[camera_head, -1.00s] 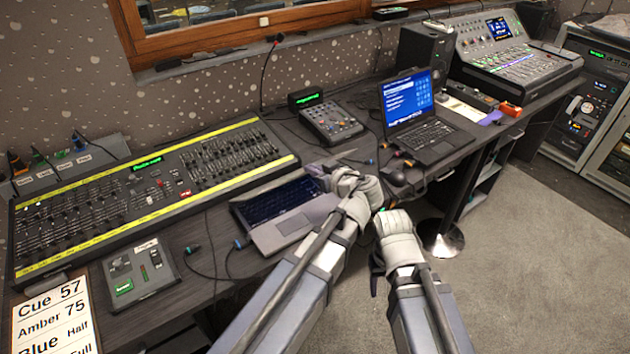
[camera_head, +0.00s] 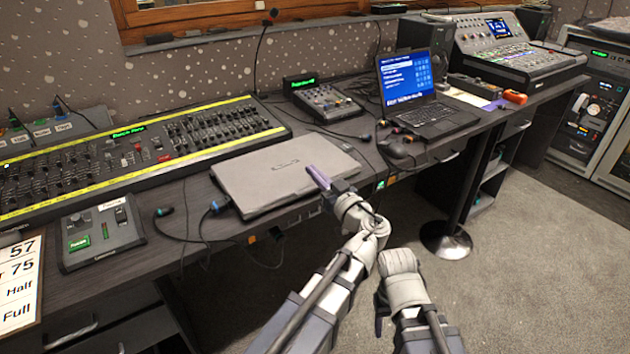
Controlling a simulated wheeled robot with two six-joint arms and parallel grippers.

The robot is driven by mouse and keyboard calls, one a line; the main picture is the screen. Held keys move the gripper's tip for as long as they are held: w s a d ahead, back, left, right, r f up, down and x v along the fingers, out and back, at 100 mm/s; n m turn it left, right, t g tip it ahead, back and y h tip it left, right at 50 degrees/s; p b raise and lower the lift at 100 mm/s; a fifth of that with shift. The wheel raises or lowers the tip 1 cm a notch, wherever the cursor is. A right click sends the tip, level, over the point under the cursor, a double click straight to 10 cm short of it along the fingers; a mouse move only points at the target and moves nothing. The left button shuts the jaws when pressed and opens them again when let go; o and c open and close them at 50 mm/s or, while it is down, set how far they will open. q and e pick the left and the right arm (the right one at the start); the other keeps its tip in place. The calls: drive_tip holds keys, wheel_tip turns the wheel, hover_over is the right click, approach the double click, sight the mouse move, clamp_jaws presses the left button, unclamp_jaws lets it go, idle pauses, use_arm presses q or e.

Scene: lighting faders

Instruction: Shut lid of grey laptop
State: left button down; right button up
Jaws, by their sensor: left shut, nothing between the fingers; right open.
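The grey laptop (camera_head: 272,178) lies on the desk in front of the fader console, its lid down flat over the base. I cannot tell whether the tip touches the lid. My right gripper (camera_head: 379,322) is low in front of the desk, right of my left forearm, away from the laptop. Its fingers are mostly hidden.
A second laptop (camera_head: 447,115) stands open to the right with a blue screen. The long fader console (camera_head: 150,155) is behind and left. A small control box (camera_head: 100,232) and cables (camera_head: 205,225) lie left of the grey laptop. A small mixer (camera_head: 327,103) stands behind it.

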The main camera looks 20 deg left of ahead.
wheel_tip(320, 180, down, 6)
drive_tip(key=b, duration=0.5)
drive_tip(key=shift+s+d, duration=0.15)
drive_tip(key=shift+d, duration=0.15)
drive_tip(key=shift+f, duration=0.1)
